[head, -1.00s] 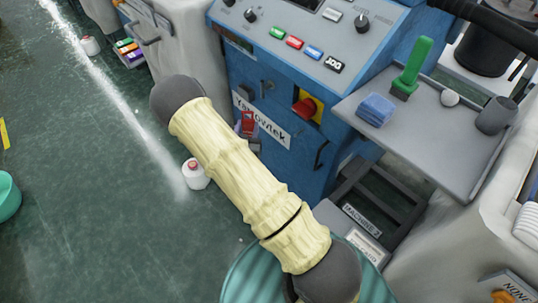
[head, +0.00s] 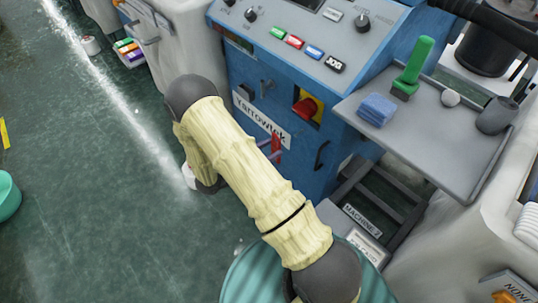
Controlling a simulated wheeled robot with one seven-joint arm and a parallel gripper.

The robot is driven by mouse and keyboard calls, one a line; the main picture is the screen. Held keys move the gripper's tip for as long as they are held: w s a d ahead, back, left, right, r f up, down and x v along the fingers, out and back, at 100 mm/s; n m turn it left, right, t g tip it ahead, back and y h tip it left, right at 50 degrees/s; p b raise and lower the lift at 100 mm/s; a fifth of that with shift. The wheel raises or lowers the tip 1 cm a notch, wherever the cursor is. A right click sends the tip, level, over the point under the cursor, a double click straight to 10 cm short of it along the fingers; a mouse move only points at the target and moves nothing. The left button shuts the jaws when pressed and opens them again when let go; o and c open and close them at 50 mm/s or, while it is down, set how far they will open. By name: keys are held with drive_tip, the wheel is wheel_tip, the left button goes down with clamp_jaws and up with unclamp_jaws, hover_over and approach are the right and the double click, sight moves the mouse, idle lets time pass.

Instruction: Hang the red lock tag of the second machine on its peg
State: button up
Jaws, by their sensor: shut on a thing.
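The red lock tag (head: 276,147) shows as a narrow red strip in front of the lower right of the blue machine's Yarrowtek label. My gripper (head: 268,146) is mostly hidden behind my cream-sleeved arm; only a small grey part shows beside the tag. It is shut on the tag. The blue machine (head: 291,170) has a red knob on a yellow plate (head: 307,106). A small dark peg-like part (head: 267,87) sticks out of its front, above the label and left of the knob. I cannot tell for sure that it is the tag's peg.
A black handle (head: 321,155) sticks out right of the tag. A MACHINE 2 plate (head: 362,220) is below. The floor at left is mostly clear.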

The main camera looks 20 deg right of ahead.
drive_tip(key=shift+s+a+f+m+g, duration=0.15)
drive_tip(key=shift+s+m+g, duration=0.15)
drive_tip(key=shift+s+g, duration=0.15)
drive_tip(key=shift+s+a+f+m+g, duration=0.15)
drive_tip(key=shift+s+m+g, duration=0.15)
drive_tip(key=shift+s+g, duration=0.15)
drive_tip(key=shift+w+d, duration=0.15)
drive_tip(key=shift+d, duration=0.1)
drive_tip(key=shift+w+d+f+b, duration=0.15)
drive_tip(key=shift+w+d+b, duration=0.25)
drive_tip(key=shift+d, duration=0.9)
drive_tip(key=shift+w+d+f+b, duration=0.1)
drive_tip(key=shift+w+d+b, duration=0.35)
drive_tip(key=shift+d, duration=0.85)
drive_tip(key=shift+w+d+f+b, duration=0.2)
drive_tip(key=shift+w+d, duration=0.35)
drive_tip(key=shift+d, duration=0.75)
drive_tip(key=shift+w+d+f, duration=0.2)
drive_tip(key=shift+d+f, duration=0.15)
drive_tip(key=shift+d, duration=0.25)
drive_tip(key=o, duration=1.1)
